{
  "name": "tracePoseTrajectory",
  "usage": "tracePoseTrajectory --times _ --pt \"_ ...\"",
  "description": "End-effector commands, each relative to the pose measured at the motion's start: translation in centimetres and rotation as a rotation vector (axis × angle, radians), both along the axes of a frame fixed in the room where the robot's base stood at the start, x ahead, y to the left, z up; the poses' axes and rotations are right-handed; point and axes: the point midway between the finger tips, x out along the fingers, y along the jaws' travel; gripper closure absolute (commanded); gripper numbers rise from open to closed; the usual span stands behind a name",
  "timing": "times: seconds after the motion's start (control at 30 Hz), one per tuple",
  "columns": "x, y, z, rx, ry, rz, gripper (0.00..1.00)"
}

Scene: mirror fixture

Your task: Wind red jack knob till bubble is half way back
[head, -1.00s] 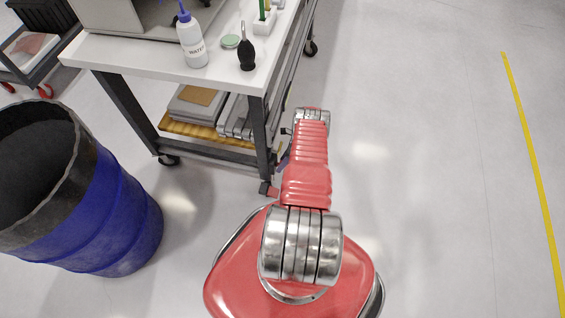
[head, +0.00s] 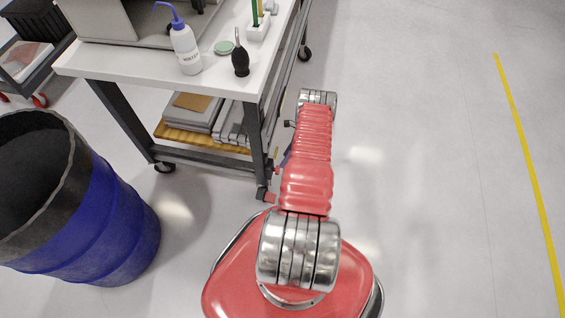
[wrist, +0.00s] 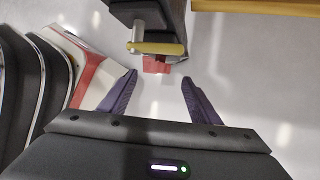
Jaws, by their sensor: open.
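A red knob (wrist: 156,65) shows in the wrist view below the dark table leg, beside a bright metal post. A yellow bar with rounded ends (wrist: 158,48) lies just above it in the picture; I can make out no bubble. In the head view a red part (head: 264,195) sits at the foot of the table's near leg. My gripper (wrist: 159,77) is open, its two purple fingers spread either side of the knob's line. The knob appears just beyond the fingertips, not held. In the head view my arm hides most of the gripper.
A white-topped table (head: 130,62) on castors carries a wash bottle (head: 186,48) and a black blower (head: 240,60). A blue drum (head: 110,225) stands left of my base. The floor to the right is clear up to a yellow line (head: 522,150).

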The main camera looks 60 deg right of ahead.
Motion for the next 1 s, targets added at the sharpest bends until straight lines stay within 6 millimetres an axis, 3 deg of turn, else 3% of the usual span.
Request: tracePoseTrajectory --times 0.4,1.0 --pt "-1.3 -2.3 4.7 -0.002 0.000 0.001 0.43" --pt "-1.4 -2.5 5.1 -0.002 0.000 0.001 0.43"
